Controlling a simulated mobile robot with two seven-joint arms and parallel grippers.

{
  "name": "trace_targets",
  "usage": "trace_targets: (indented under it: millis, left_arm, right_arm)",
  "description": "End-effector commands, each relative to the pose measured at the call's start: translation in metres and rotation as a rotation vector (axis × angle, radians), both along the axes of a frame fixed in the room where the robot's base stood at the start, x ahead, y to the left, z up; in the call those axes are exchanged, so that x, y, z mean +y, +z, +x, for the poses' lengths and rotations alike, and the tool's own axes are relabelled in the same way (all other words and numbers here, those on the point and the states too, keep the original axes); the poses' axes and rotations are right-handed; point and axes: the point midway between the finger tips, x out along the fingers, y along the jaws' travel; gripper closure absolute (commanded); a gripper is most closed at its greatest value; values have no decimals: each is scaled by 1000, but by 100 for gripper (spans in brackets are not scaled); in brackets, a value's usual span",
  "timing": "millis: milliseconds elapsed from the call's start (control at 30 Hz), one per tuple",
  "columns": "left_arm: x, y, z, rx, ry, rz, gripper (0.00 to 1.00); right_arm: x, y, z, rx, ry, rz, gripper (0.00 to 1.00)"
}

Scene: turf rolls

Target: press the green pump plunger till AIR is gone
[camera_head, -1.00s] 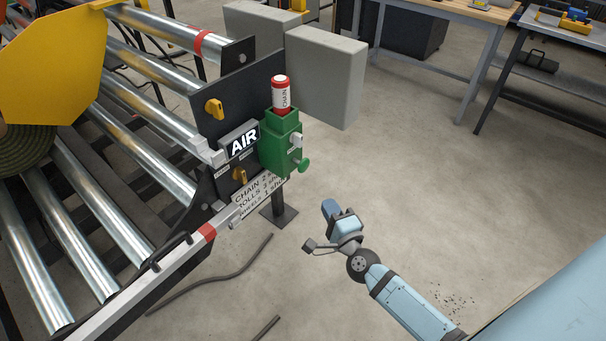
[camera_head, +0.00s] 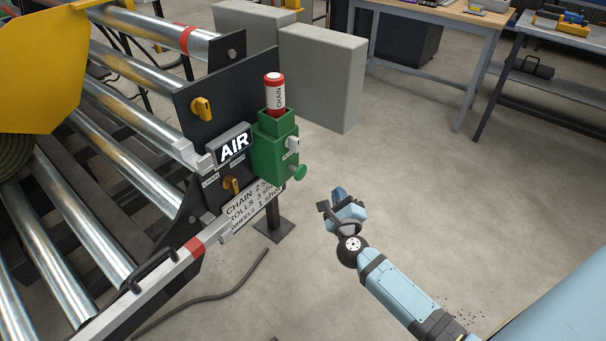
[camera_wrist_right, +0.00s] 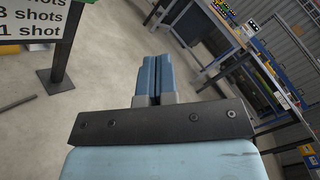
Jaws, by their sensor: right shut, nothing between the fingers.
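The green pump (camera_head: 272,148) is fixed at the end of the roller machine, with a red and white CHAIN cartridge (camera_head: 275,94) standing in its top. Its green plunger (camera_head: 298,172) sticks out low on the right side. The AIR sign (camera_head: 234,147) is lit white on black, left of the pump. My right gripper (camera_head: 340,193) is shut and empty, to the right of and a little below the plunger, apart from it. In the right wrist view its blue fingers (camera_wrist_right: 157,75) are together; the plunger is out of that view. My left gripper is not in view.
A sign listing shots (camera_head: 250,208) hangs below the pump, on a dark stand (camera_head: 274,229). Metal rollers (camera_head: 75,205) fill the left. A grey box (camera_head: 322,78) stands behind the pump. The floor around my right gripper is clear; workbenches (camera_head: 440,15) stand far back.

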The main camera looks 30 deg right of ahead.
Motion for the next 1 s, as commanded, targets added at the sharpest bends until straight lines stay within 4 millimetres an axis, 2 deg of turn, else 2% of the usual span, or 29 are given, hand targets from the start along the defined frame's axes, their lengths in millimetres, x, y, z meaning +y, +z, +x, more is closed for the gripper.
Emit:
trace_targets:
  millis: [300, 500, 700, 1000]
  left_arm:
    - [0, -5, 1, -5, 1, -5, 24]
    - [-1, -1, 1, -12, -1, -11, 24]
    - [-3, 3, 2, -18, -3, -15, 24]
    - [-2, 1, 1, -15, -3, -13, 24]
  right_arm:
    - [17, -1, 41, -2, 1, 0, 100]
    - [26, 0, 63, 0, 0, 1, 100]
    - [30, 0, 73, 0, 1, -1, 100]
    - [31, 0, 75, 0, 1, -1, 100]
